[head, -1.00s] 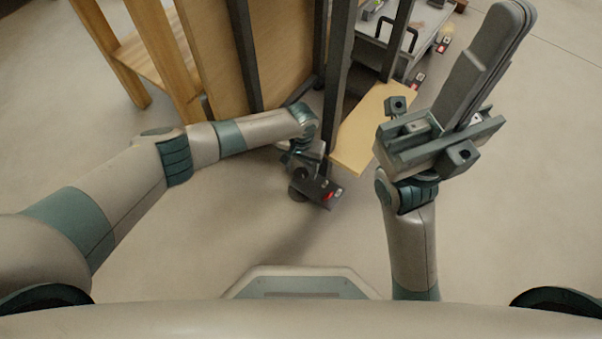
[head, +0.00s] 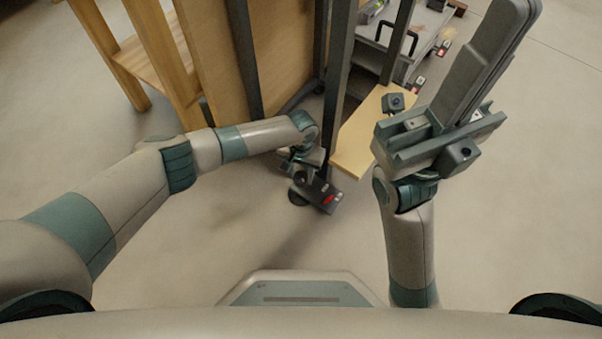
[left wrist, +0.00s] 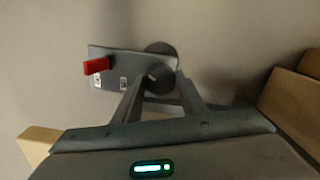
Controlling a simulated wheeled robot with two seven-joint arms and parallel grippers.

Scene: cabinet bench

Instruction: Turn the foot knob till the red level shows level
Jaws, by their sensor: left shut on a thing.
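The foot knob (left wrist: 157,77) is round and dark, with a pale mark on its face. It sits at the right end of a small grey plate (left wrist: 124,60). The red level (left wrist: 97,66) is a small red block at the plate's left end, slightly tilted in the left wrist view. White labels lie below it. In the head view the plate with the red level (head: 327,198) is at the foot of the bench. My left gripper (left wrist: 158,92) is shut on the foot knob. My right gripper (head: 508,22) is raised, far from the knob; its finger gap is unclear.
A dark bench post (head: 337,80) and a low wooden board (head: 362,135) stand close to the left gripper. A wooden panel (head: 285,55) rises behind it. A grey cart with a black handle (head: 400,35) is farther back. The floor in front is open.

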